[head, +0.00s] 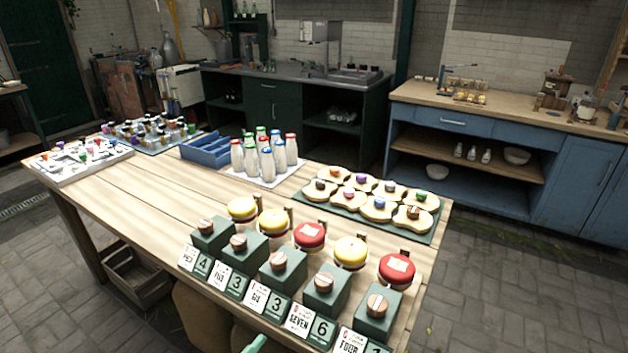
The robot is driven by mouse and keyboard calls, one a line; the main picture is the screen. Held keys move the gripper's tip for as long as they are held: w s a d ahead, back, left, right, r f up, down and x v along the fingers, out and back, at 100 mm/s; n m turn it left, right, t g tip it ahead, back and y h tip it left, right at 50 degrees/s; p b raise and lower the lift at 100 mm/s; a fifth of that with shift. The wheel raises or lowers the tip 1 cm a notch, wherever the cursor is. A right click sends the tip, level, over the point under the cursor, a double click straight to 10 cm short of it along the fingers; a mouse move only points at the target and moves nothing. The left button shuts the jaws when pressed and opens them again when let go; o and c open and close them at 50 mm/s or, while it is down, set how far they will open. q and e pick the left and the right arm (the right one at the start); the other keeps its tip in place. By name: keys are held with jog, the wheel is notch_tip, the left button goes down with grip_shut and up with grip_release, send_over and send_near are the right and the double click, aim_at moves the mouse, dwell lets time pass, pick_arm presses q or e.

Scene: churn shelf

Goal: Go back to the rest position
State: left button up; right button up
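Neither of my grippers shows clearly in the head view. A small green piece (255,344) shows at the bottom edge, and I cannot tell what it belongs to. The long wooden table (165,197) stands before me. Along its near edge is a row of dark green blocks (325,291) with round wooden knobs, number cards, and yellow-topped and red-topped round pieces (397,268) behind them.
A green mat (421,237) holds several bread-like slices. White bottles (279,152) stand beside a blue crate (205,150). Small jars and a white tray (72,172) are far left. A wooden crate (137,275) is under the table. Blue cabinets (575,178) stand behind; paving at right is clear.

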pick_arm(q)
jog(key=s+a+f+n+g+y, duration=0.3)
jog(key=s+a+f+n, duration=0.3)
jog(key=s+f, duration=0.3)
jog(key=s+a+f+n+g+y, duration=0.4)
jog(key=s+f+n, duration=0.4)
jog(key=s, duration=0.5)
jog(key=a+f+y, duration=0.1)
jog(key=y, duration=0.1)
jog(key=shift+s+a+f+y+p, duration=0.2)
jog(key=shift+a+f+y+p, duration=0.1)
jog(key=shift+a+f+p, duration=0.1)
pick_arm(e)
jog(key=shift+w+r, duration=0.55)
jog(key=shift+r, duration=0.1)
